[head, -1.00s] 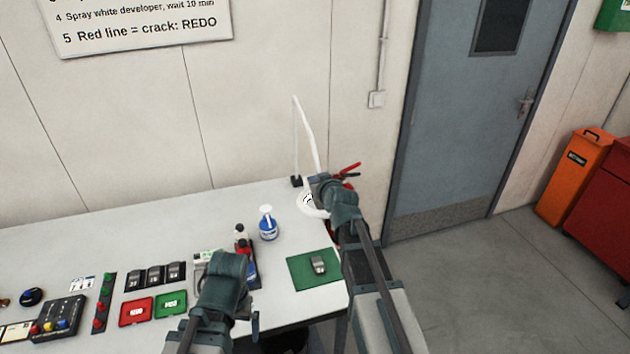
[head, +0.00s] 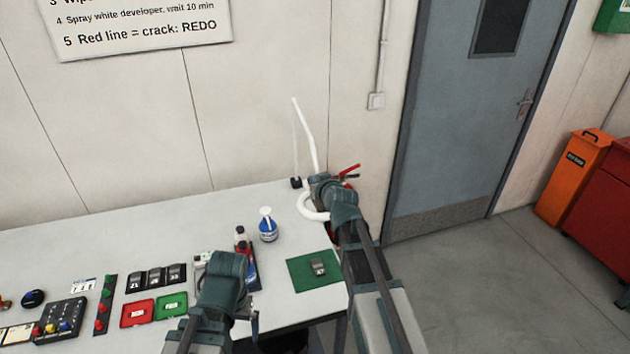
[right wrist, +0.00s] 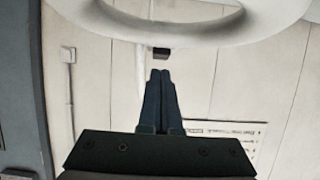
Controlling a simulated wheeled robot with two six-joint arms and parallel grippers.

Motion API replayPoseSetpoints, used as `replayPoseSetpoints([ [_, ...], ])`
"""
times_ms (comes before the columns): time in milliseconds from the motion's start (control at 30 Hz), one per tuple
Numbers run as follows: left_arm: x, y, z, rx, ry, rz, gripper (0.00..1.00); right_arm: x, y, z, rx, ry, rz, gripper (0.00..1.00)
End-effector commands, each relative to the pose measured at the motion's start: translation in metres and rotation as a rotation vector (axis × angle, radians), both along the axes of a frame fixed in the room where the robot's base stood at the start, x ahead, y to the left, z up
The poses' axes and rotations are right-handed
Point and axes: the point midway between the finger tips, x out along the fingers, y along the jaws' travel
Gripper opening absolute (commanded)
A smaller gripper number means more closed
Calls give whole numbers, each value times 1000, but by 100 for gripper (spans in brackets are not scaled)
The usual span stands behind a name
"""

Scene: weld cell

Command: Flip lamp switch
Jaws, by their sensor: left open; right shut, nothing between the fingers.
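The white lamp (head: 305,130) stands at the far right of the table, with a thin bent arm and a ring-shaped head (head: 312,208). A small dark block (head: 296,183) is at the foot of its thin upright. In the right wrist view the ring (right wrist: 200,30) fills the top, and a small dark block (right wrist: 161,52) shows just beyond my fingertips; I cannot tell if this is the switch. My right gripper (right wrist: 160,75) is shut and empty, with a visible gap to that block. My left gripper (head: 225,275) is open over the table's front; its fingers are mostly hidden.
A blue-and-white bottle (head: 268,226) stands left of the lamp. A green mat (head: 300,275) with a small device (head: 319,267) lies in front. Red clamp handles (head: 350,170) show behind my right arm. Switches and buttons fill the left; the table's back is clear.

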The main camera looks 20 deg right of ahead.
Motion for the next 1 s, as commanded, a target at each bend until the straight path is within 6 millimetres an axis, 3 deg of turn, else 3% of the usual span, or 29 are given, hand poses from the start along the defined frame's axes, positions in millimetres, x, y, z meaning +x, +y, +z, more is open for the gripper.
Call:
replayPoseSetpoints([
  [267, 0, 0, 7, -1, 0, 5, 100, 0, 1, 7, 0, 0, 0, 0],
  [600, 0, 0, 47, -2, -1, 13, 100, -4, 6, 47, 0, 0, 0, 0],
  [800, 0, 0, 46, -2, -1, 12, 100, -57, 5, 46, 1, 0, -1, 0],
  [1000, 0, 0, 49, -1, 0, 12, 100, -94, 3, 49, 1, 0, -1, 0],
])
